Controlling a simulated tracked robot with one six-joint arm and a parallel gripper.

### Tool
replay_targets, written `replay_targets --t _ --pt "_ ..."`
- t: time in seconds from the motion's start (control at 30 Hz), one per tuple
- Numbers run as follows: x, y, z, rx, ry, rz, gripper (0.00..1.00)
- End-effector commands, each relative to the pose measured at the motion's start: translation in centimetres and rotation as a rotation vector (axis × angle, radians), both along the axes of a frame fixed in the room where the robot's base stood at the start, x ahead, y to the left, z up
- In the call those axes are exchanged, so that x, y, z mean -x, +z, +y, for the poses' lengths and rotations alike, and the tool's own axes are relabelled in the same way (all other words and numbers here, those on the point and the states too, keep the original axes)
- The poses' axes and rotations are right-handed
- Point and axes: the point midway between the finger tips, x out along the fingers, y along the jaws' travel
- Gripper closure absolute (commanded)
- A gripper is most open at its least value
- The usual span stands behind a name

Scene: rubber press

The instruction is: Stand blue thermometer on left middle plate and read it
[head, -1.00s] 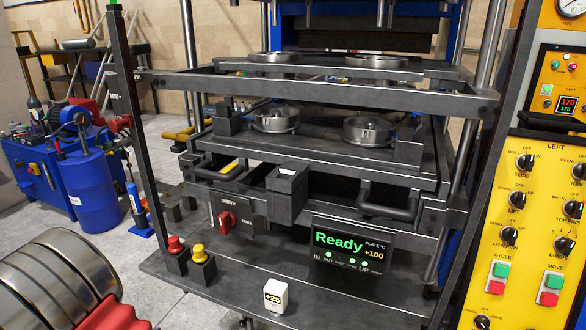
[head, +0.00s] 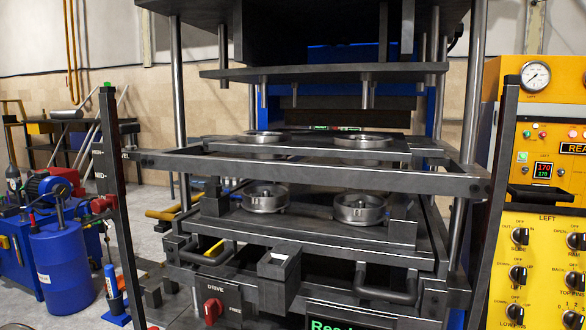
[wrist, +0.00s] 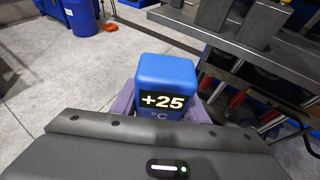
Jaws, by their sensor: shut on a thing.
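The blue thermometer (wrist: 167,71) is a blue block in the wrist view, with a dark display reading +25 °C. My gripper (wrist: 165,95) is shut on it; the purple fingers show at both sides of it. The lower part of the thermometer is hidden behind the dark wrist body. In the head view neither my gripper nor the blue thermometer shows. There the press has an upper dark plate (head: 300,74), a middle plate (head: 300,150) with two metal rings, and a lower plate (head: 300,228) with two round metal moulds.
A dark horizontal bar (head: 320,169) crosses the front of the press, between uprights. A yellow control panel (head: 545,230) marked LEFT stands at right; its small display reads 170 and 170. A blue drum (head: 62,265) stands at left. In the wrist view, grey floor (wrist: 60,90) lies open at left.

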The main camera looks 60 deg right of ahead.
Motion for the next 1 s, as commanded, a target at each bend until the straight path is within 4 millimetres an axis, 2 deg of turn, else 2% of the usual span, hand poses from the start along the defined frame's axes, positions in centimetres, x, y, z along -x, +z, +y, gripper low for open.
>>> replay_targets --t 0.17,0.27,0.5,0.73,1.0 --pt "-2.2 3.3 -2.2 -0.003 -0.089 -0.012 0.91" --pt "-3.7 6.2 -4.2 -0.004 -0.167 -0.015 0.91" --pt "-6.4 14.5 -9.7 -0.006 -0.366 -0.015 0.91" --pt "-7.3 23.3 -14.9 -0.005 -0.52 -0.014 0.91" --pt "-6.6 34.0 -19.9 -0.004 -0.617 -0.012 0.91"
